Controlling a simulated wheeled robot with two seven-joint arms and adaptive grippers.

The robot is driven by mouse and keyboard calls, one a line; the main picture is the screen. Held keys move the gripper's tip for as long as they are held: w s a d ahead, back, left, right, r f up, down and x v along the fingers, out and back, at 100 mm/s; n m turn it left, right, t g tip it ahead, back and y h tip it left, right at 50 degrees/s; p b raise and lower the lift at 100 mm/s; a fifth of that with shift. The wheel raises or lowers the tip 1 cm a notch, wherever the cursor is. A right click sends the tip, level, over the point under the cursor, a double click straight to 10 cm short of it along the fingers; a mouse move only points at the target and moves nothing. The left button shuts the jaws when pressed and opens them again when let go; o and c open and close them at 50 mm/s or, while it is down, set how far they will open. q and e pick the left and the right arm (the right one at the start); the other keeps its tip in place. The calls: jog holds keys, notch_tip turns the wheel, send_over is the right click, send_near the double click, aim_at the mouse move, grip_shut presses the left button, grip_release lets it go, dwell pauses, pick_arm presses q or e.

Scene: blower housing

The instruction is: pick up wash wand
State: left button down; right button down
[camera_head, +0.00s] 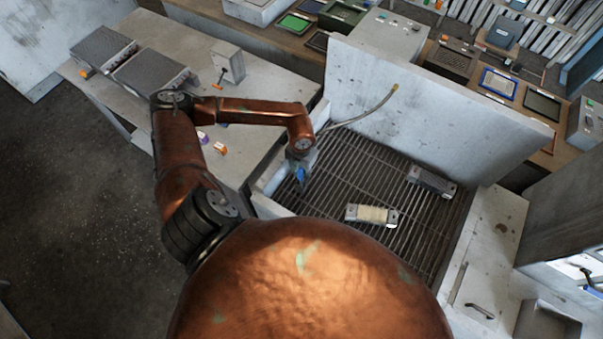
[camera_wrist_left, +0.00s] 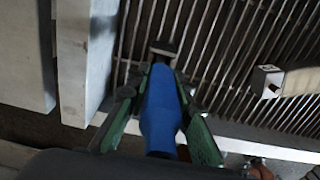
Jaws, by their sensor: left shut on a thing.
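The wash wand, as I take it, shows a blue grip (camera_wrist_left: 162,112) and a dark tip in the left wrist view. A small part of its blue also shows in the head view (camera_head: 301,174). My left gripper (camera_wrist_left: 160,100) has its green fingers on both sides of the blue grip and is shut on it. In the head view my left gripper (camera_head: 300,171) is over the left side of the slatted basin (camera_head: 400,226), close to its left wall. I cannot tell whether the wand touches the slats. My right gripper is in neither view.
A block with a cream-coloured middle (camera_head: 371,215) and a grey block (camera_head: 432,181) lie on the slats. A thin hose with a brass tip (camera_head: 394,88) rises near the tall back panel (camera_head: 430,100). A pale table (camera_head: 150,75) stands left.

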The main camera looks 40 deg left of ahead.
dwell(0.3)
pick_arm(q)
notch_tip(320, 180, up, 10)
jog(key=shift+f+b, duration=0.2)
jog(key=shift+b, duration=0.85)
jog(key=shift+r, duration=0.35)
